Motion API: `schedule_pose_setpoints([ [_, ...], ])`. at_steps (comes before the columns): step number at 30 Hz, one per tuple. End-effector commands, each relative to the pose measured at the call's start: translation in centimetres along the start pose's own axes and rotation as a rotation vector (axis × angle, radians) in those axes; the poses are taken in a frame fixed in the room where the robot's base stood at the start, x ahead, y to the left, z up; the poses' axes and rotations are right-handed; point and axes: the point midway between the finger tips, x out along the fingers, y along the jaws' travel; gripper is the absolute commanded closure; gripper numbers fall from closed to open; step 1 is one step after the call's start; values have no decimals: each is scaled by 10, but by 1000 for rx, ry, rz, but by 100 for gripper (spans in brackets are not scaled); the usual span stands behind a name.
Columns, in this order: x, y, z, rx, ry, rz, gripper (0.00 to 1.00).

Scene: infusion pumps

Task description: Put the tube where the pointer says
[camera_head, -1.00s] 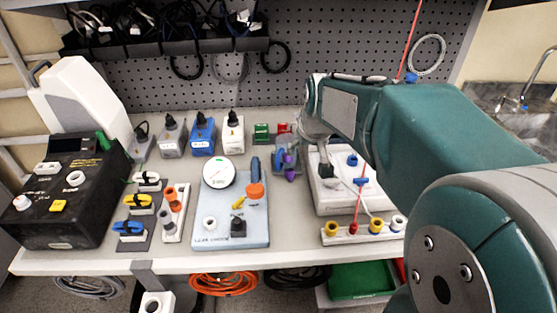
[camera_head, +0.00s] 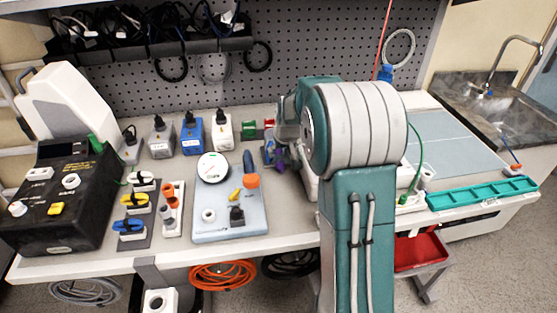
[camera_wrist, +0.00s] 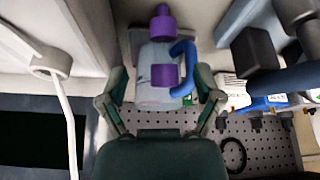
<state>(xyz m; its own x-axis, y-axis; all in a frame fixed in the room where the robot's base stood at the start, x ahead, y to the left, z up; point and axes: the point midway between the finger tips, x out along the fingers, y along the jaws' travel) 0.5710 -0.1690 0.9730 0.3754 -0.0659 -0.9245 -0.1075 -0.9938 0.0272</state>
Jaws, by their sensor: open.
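A clear vessel (camera_wrist: 155,80) with a purple cap and purple band stands between the fingers of my open gripper (camera_wrist: 162,92) in the wrist view. A blue curved piece (camera_wrist: 183,65) runs along its right side. In the head view the vessel's purple part (camera_head: 280,158) shows beside my gripper, which my arm mostly hides. I cannot tell whether a finger touches it. A round white dial (camera_head: 213,167) lies on a pale blue board (camera_head: 206,231); its pointer is too small to read. I cannot tell which piece is the task's tube.
A black box (camera_head: 55,215) stands at the left. Grey, blue and white plugged blocks (camera_head: 192,135) stand behind the board. A white holder (camera_head: 171,228) with orange pieces is left of it. A teal compartment tray (camera_head: 480,194) lies at the right. My arm covers the bench's middle right.

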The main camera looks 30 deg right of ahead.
Motion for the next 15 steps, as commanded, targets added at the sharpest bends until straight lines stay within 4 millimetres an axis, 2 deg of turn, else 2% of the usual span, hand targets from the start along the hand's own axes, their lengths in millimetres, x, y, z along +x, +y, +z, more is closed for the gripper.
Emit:
schedule_pose_setpoints([
  [8,27,-1,3,-1,-2,-1,16],
  [15,62,-2,7,0,0,-1,16],
])
